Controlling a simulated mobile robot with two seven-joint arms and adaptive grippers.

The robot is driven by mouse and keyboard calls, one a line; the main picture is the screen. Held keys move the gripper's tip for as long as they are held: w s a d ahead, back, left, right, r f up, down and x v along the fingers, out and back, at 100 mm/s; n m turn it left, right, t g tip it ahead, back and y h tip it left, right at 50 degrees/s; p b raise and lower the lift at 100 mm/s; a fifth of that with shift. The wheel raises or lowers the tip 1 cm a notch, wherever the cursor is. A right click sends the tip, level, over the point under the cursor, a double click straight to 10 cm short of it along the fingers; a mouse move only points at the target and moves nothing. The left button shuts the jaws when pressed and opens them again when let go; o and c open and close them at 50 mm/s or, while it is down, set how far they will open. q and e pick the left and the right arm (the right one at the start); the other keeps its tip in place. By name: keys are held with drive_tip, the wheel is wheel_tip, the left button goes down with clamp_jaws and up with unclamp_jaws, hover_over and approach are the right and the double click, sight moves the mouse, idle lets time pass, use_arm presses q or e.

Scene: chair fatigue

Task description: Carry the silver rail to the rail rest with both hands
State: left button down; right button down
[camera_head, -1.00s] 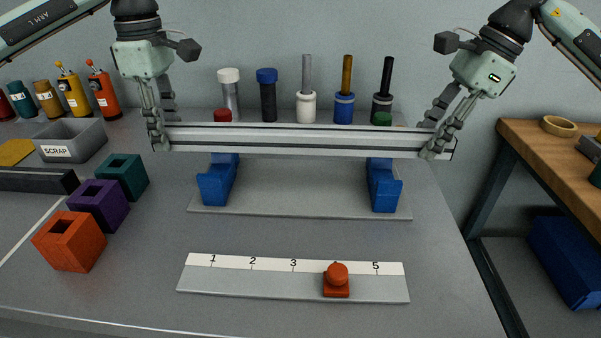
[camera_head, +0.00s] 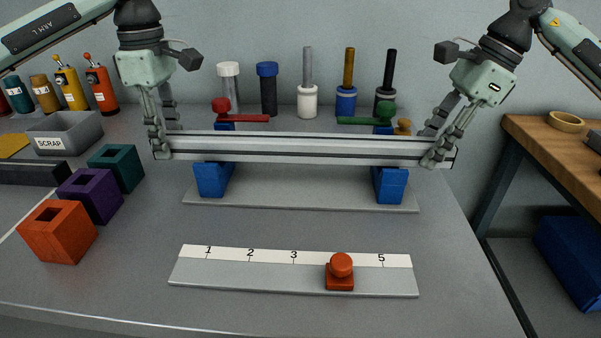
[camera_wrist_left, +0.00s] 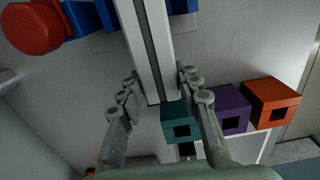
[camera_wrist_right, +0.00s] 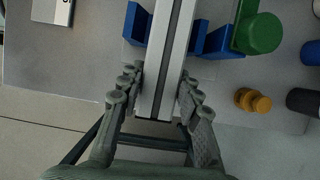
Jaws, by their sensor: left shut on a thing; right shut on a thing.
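The silver rail (camera_head: 300,146) is held level between my two grippers in the head view, in front of the rail rest's blue supports. My left gripper (camera_head: 160,152) is shut on its left end, and the left wrist view shows the rail (camera_wrist_left: 150,50) between the fingers. My right gripper (camera_head: 437,158) is shut on its right end, and the right wrist view shows the rail (camera_wrist_right: 166,70) between the fingers. The rail rest is a grey plate (camera_head: 300,188) with blue supports at left (camera_head: 213,180) and right (camera_head: 390,186). The rail hides the supports' upper parts; contact cannot be told.
Red (camera_head: 245,118) and green (camera_head: 360,121) handled parts lie behind the rail. Several capped cylinders stand by the wall. Teal, purple and orange (camera_head: 58,232) blocks and a scrap bin (camera_head: 66,134) are at left. A numbered strip (camera_head: 230,272) with a red knob (camera_head: 340,270) lies in front.

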use_arm(q)
drive_tip(key=shift+f, duration=0.5)
use_arm(e)
drive_tip(key=shift+f, duration=0.55)
use_arm(q)
drive_tip(key=c, duration=1.5)
unclamp_jaws()
drive_tip(key=shift+f+b, duration=0.15)
drive_tip(key=shift+b, duration=0.25)
use_arm(e)
drive_tip(key=c, duration=1.5)
unclamp_jaws()
drive_tip(key=shift+f, duration=0.15)
use_arm(q)
drive_tip(key=o, duration=0.4)
use_arm(e)
drive_tip(key=o, duration=0.4)
use_arm(q)
drive_tip(key=shift+o, duration=0.2)
use_arm(e)
drive_tip(key=shift+o, duration=0.2)
drive_tip(key=shift+r, duration=0.2)
drive_tip(key=shift+d+r, duration=0.15)
drive_tip(key=shift+r, duration=0.1)
use_arm(q)
wheel_tip(320, 180, up, 12)
use_arm(e)
drive_tip(key=v, duration=1.1)
drive_tip(key=shift+r, duration=0.2)
